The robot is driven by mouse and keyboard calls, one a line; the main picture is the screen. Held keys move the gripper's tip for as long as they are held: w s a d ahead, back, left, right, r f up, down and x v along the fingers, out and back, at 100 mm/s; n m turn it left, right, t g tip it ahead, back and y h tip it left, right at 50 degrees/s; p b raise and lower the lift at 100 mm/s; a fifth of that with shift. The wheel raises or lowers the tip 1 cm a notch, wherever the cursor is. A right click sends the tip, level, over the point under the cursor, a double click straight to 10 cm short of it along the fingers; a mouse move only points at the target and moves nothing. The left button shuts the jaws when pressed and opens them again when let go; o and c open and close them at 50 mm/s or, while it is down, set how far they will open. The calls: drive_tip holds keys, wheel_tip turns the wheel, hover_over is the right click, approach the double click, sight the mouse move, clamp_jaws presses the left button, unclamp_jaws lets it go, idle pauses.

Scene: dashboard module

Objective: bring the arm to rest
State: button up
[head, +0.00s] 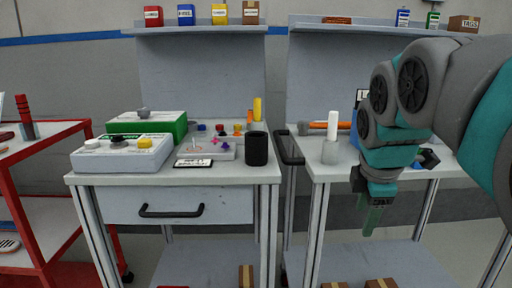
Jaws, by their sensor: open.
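My gripper (373,215) hangs at the end of my teal and grey arm on the right side of the head view. It points down in front of the right bench's front edge. Its fingers show small and greenish, with nothing visible held between them. My arm covers part of the right bench (330,171) and some of what stands on it. The dashboard module appears to be the grey box with knobs (122,153) on the left bench, well to the left of my gripper.
The left bench (185,180) has a drawer handle (171,211), a green box (182,125) and a black cup (257,149). A red cart (55,136) is at far left. Cardboard boxes (380,283) lie low down.

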drive_tip(key=s+a+f+m+g, duration=0.3)
drive_tip(key=s+f+m, duration=0.5)
drive_tip(key=s+f, duration=0.2)
drive_tip(key=s+a+f+m+g+y, duration=0.1)
drive_tip(key=s+a+f+m+g, duration=0.1)
drive_tip(key=s+f+m, duration=0.6)
drive_tip(key=s+a+f, duration=0.1)
drive_tip(key=s+f, duration=0.2)
drive_tip(key=s, duration=0.3)
drive_tip(key=shift+s+a+m+g, duration=0.2)
drive_tip(key=shift+s+m+g, duration=0.1)
drive_tip(key=shift+g, duration=0.1)
